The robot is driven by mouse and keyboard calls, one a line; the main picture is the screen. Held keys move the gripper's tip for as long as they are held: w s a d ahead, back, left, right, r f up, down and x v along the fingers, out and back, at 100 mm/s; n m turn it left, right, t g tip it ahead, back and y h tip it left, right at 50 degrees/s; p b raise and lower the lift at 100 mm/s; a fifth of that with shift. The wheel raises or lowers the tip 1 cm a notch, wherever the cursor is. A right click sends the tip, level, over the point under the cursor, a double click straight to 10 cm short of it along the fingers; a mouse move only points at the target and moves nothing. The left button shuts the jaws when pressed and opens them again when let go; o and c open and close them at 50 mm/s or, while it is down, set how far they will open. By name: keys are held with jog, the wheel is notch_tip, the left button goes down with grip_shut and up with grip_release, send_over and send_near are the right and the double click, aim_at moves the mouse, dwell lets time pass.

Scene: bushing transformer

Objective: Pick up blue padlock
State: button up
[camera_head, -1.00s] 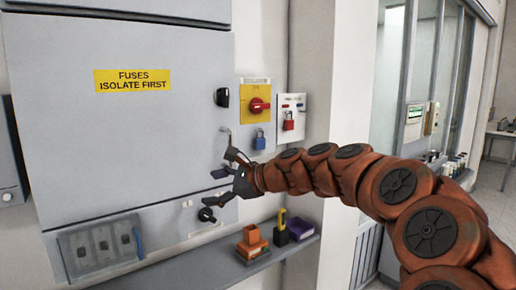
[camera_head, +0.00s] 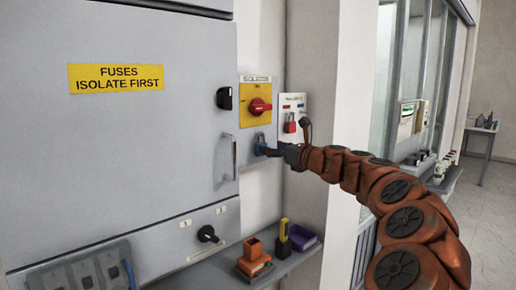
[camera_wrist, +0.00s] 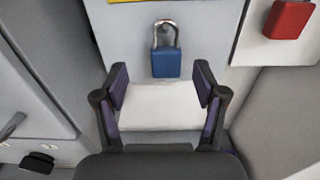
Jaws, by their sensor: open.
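The blue padlock (camera_wrist: 166,62) hangs upright by its silver shackle on the pale panel, just beyond my open fingertips in the wrist view. My gripper (camera_wrist: 160,82) is open and empty, with one finger on each side below the padlock's body. In the head view the padlock (camera_head: 260,139) shows below the yellow isolator plate, partly behind my gripper (camera_head: 268,150). The fingers look close to it there; I cannot tell whether they touch it.
A red padlock (camera_head: 290,122) hangs on a white plate to the right, also in the wrist view (camera_wrist: 288,18). A red rotary switch (camera_head: 260,106) is above. A grey cabinet (camera_head: 110,130) is left. A shelf (camera_head: 213,272) below holds an orange box (camera_head: 254,250) and a purple tray (camera_head: 302,240).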

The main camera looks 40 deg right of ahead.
jog(key=shift+w+d+r, duration=0.1)
jog(key=shift+w+d, duration=0.15)
jog(key=shift+w, duration=0.25)
jog(key=w+p, duration=0.1)
jog(key=w, duration=0.3)
jog(key=shift+d, duration=0.2)
jog(key=c, duration=1.3)
jog(key=b, duration=0.2)
send_near(263, 144)
jog(key=s+r, duration=0.2)
jog(key=s, duration=0.6)
jog(key=shift+s, duration=0.3)
